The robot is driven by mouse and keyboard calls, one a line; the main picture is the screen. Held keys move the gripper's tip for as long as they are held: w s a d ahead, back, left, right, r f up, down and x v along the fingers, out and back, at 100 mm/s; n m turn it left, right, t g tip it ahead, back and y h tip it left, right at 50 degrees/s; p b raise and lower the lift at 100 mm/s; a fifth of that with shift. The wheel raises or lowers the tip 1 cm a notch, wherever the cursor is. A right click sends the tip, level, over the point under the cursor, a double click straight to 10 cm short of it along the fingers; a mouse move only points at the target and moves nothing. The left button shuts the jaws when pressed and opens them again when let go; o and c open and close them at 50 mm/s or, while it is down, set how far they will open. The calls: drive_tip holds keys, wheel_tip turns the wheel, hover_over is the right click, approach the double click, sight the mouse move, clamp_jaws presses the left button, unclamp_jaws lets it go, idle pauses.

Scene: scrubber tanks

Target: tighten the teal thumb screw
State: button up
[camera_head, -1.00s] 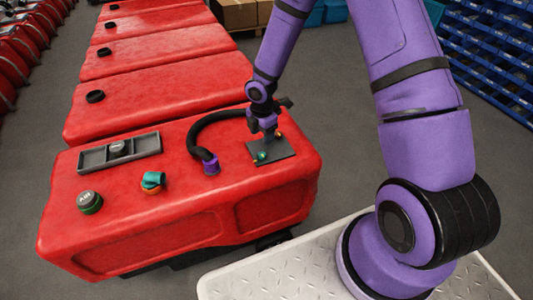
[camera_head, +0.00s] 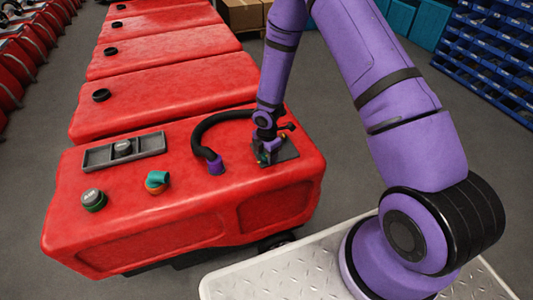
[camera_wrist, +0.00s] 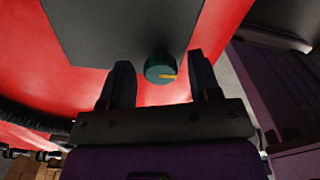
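The teal thumb screw (camera_wrist: 158,68) is a round knob with a yellow mark, at the edge of the dark grey plate (camera_wrist: 110,30). In the head view the plate (camera_head: 287,152) lies on the near red tank's top, and the teal screw (camera_head: 262,158) is mostly hidden by my gripper (camera_head: 265,155). In the wrist view my gripper (camera_wrist: 162,80) is open, with one finger on each side of the screw. Gaps show between the screw and both fingers. I cannot tell how deep the fingers reach around it.
A black hose with a purple cuff (camera_head: 215,165) arches just left of the plate. Farther left on the tank (camera_head: 130,215) are a teal-and-orange fitting (camera_head: 157,181), a dark cap (camera_head: 93,199) and a grey tray (camera_head: 97,158). More red tanks stand behind.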

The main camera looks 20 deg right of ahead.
drive_tip(key=c, duration=0.8)
drive_tip(key=shift+m, duration=0.3)
drive_tip(key=m, duration=0.4)
drive_tip(key=shift+m, duration=0.3)
drive_tip(key=m, duration=0.4)
drive_tip(key=shift+m, duration=0.3)
drive_tip(key=m, duration=0.4)
drive_tip(key=shift+s+a+m, duration=0.1)
drive_tip(key=shift+m, duration=2.4)
